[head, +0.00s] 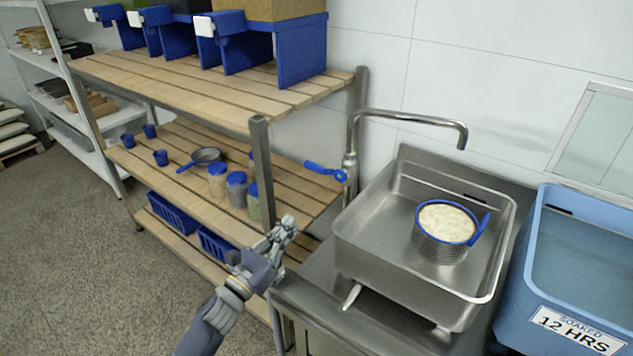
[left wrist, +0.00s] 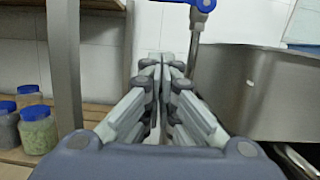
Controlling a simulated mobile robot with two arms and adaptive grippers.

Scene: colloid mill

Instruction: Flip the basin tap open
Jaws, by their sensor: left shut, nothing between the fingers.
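The basin tap is a tall steel pipe (head: 410,116) that bends over the basin. Its blue lever handle (head: 325,171) sticks out to the left of the pipe's base. The lever also shows at the top of the left wrist view (left wrist: 200,4), cut off by the edge. The steel basin (head: 370,262) stands right of the tap. My left gripper (head: 287,225) is shut and empty, below and left of the lever and apart from it. In the left wrist view its fingers (left wrist: 160,65) meet. My right gripper is not in view.
A sieve basket (head: 440,252) with pale contents sits in the basin. A blue tub (head: 570,260) labelled soaked 12 hrs stands at right. A wooden shelf rack with a steel post (head: 262,165) and lidded jars (head: 237,190) is at left.

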